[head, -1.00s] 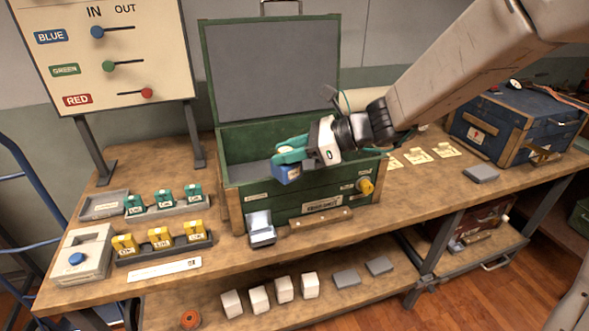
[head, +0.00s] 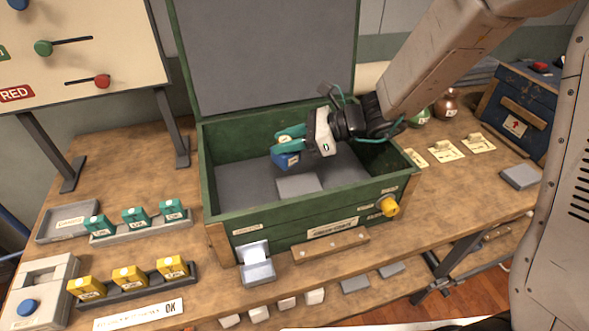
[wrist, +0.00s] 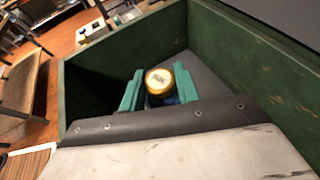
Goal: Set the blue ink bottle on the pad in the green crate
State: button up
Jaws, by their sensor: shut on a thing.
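My gripper (head: 288,146) is shut on the blue ink bottle (head: 287,160), which it holds inside the open green crate (head: 212,190). The wrist view shows the bottle's round yellowish cap (wrist: 159,82) between the two green fingers, with crate walls around it. The pad (head: 299,186), a light grey raised square, lies on the crate's dark floor. In the head view the bottle appears just behind and above the pad. I cannot tell the exact gap between them.
The crate's lid (head: 268,50) stands upright behind. A yellow knob (head: 389,206) sticks out at the crate's front right. Racks of green boxes (head: 136,217) and yellow boxes (head: 130,277) stand left. A blue case (head: 524,108) is at right.

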notch_tip(320, 180, down, 8)
jog(key=shift+s+a+f, duration=0.1)
dwell(0.4)
jog(key=o, duration=1)
